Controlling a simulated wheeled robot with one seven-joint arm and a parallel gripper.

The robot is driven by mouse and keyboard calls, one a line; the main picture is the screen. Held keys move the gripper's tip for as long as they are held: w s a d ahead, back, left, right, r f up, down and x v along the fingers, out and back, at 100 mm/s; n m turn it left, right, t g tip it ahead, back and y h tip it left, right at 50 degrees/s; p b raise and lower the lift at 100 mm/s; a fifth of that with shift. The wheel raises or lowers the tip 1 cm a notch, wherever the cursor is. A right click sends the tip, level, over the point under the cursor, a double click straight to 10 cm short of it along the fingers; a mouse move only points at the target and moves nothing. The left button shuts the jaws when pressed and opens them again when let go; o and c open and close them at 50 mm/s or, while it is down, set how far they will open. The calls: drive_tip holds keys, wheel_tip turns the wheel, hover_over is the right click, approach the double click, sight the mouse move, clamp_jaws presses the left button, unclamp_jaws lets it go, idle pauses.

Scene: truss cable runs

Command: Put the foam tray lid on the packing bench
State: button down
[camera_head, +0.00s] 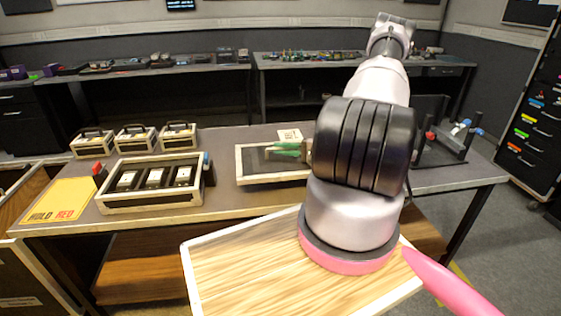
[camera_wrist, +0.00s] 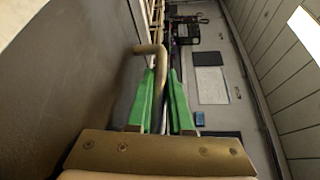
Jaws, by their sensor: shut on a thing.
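My gripper (camera_head: 280,149) reaches in from the right, its green fingers level over a dark panel with a pale frame (camera_head: 256,167), which looks like the foam tray lid. The panel is at the middle of the packing bench (camera_head: 225,200); my arm hides its right end. I cannot tell whether it rests on the bench or hangs just above it. In the wrist view my gripper (camera_wrist: 160,78) is shut on a bent tan handle (camera_wrist: 152,49) beside a broad dark grey surface (camera_wrist: 65,70).
A pale-framed tray with several dark slots (camera_head: 110,205) stands at the left, beside a yellow sheet (camera_head: 62,200). Three small handled cases (camera_head: 136,138) stand behind it. A white card (camera_head: 290,134) lies behind the panel. A dark stand (camera_head: 440,150) is at the right. Bare bench shows along the front.

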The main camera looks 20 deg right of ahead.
sight(281, 162)
drive_tip(key=shift+f, duration=3.15)
drive_tip(key=shift+f, duration=0.15)
drive_tip(key=c, duration=0.8)
unclamp_jaws()
drive_tip(key=shift+c, duration=0.2)
